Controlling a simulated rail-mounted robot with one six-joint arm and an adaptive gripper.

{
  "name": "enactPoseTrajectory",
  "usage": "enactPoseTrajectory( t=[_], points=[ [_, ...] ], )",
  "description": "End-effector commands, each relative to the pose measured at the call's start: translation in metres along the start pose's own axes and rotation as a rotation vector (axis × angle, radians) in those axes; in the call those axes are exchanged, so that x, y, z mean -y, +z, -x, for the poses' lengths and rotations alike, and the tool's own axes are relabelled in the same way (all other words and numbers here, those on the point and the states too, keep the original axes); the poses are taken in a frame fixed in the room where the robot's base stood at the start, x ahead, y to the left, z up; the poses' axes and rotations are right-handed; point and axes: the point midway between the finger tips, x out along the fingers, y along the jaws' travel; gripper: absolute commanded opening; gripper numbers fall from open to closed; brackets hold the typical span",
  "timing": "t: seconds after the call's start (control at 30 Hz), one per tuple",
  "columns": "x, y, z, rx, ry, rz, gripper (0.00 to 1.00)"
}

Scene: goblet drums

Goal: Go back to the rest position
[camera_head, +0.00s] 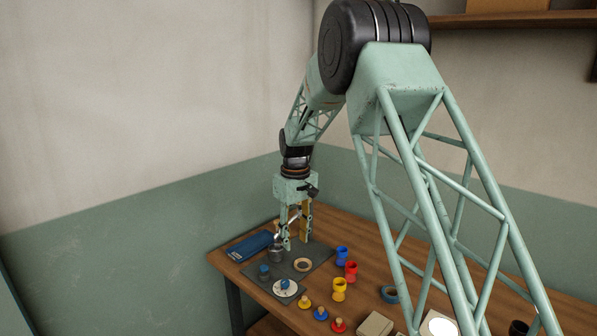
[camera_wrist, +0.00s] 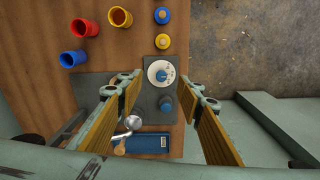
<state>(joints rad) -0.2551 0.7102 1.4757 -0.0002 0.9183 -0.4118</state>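My gripper (camera_head: 296,243) hangs fingers down over the back left of the table. In the wrist view its two wood-padded fingers (camera_wrist: 163,92) stand wide apart with nothing held between them. Small goblet-shaped drums in blue (camera_head: 342,254), red (camera_head: 351,271) and yellow (camera_head: 339,290) stand to the right of the grey mat. Flat knobbed pieces in yellow (camera_head: 305,302), blue (camera_head: 321,313) and red (camera_head: 338,325) lie nearer the front. The gripper is apart from all of these.
A blue tray (camera_head: 249,246) lies at the table's left edge. A blue tape-like ring (camera_head: 389,294) and boxes (camera_head: 375,326) are at right.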

Motion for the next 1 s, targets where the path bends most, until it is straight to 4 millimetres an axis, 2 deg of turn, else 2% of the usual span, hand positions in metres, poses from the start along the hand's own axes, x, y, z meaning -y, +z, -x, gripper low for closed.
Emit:
enactPoseTrajectory(
  t=[0.1, 0.4, 1.0],
  points=[
    [-0.002, 0.016, 0.025, -0.011, 0.005, -0.022, 0.34],
    [-0.001, 0.056, 0.077, -0.032, 0.015, -0.074, 0.34],
    [0.009, 0.148, 0.166, -0.076, 0.035, -0.179, 0.34]
  ],
)
